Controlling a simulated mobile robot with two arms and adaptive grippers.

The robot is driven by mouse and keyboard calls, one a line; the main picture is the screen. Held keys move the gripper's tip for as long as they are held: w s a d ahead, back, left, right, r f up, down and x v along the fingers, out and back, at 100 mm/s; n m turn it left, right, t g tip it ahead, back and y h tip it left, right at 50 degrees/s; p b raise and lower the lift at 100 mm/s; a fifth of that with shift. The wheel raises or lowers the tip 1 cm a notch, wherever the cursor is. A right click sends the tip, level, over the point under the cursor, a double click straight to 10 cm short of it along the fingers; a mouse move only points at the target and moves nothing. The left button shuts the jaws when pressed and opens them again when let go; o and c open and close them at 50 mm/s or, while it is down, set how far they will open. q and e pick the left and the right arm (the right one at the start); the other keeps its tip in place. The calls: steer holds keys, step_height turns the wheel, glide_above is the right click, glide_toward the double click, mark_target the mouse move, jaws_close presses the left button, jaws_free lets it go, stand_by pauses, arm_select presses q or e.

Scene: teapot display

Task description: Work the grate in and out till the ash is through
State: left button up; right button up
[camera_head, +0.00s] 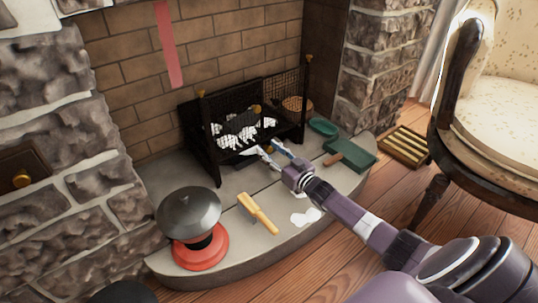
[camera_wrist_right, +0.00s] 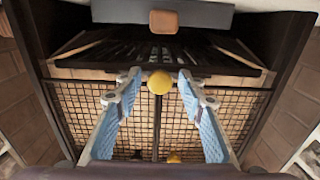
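The black fire grate (camera_head: 213,155) stands on the hearth against the brick back. White and grey ash-like lumps (camera_head: 232,136) lie inside it. My right gripper (camera_head: 262,150) is at the grate's front, its fingers pointing at it. In the wrist view its two blue-padded fingers (camera_wrist_right: 158,80) are apart. A round yellow knob (camera_wrist_right: 159,82) shows between the tips, with a gap on each side. Dark slats (camera_wrist_right: 150,50) and wire mesh (camera_wrist_right: 80,100) show behind. Whether the fingers touch the grate cannot be told. My left gripper is not in view.
A grey dome on a red base (camera_head: 203,250), a yellow brush (camera_head: 258,213) and white patches (camera_head: 305,217) are on the front hearth. A green dustpan (camera_head: 350,153) and green dish (camera_head: 323,127) lie right of the grate. An armchair (camera_head: 500,110) stands far right.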

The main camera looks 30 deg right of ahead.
steer(key=shift+w, duration=0.25)
jaws_close()
